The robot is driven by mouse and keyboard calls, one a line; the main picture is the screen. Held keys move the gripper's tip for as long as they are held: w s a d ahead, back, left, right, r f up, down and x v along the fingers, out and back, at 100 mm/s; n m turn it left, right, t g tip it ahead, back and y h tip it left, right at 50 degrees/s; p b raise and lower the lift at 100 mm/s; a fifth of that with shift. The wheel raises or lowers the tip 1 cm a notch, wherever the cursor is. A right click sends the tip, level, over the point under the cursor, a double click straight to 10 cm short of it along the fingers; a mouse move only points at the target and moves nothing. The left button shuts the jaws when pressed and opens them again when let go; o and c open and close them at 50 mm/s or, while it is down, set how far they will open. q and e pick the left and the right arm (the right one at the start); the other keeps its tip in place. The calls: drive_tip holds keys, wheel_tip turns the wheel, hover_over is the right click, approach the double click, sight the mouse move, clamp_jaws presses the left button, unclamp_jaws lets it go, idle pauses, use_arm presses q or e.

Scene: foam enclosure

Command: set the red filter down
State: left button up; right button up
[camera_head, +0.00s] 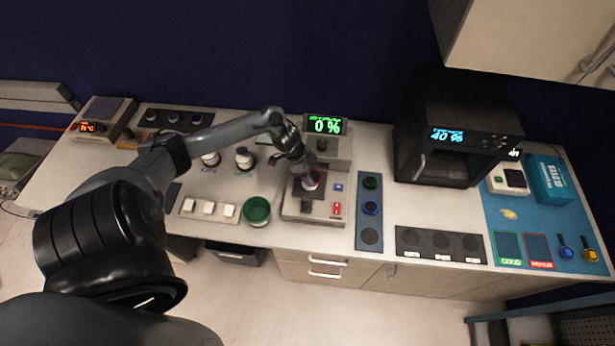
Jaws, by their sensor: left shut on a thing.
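My left gripper (308,178) reaches down over the grey instrument (300,216), whose screen reads 0 %. It is shut on the red filter (315,183), of which only a small reddish edge shows at the fingertips; the fingers hide most of it. I cannot tell whether the filter touches the instrument. To the right is the blue-grey filter strip (369,246), with a green filter (371,182) at the back, a blue filter (371,208) in the middle and a dark round place (371,236) at the front. My right gripper is out of view.
A green bowl (257,211) and several white blocks on a tray (208,208) stand left of the instrument. White bottles (244,158) stand behind. A black oven (440,150) is at the back right. A dark tray (440,244) lies right of the strip.

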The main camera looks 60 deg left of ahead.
use_arm(q)
drive_tip(key=shift+s+a+f, duration=0.25)
drive_tip(key=shift+a+f, duration=0.3)
drive_tip(key=shift+a, duration=0.2)
wheel_tip(320, 180, down, 3)
drive_tip(key=shift+f, duration=0.45)
drive_tip(key=shift+f, duration=0.1)
drive_tip(key=o, duration=1.1)
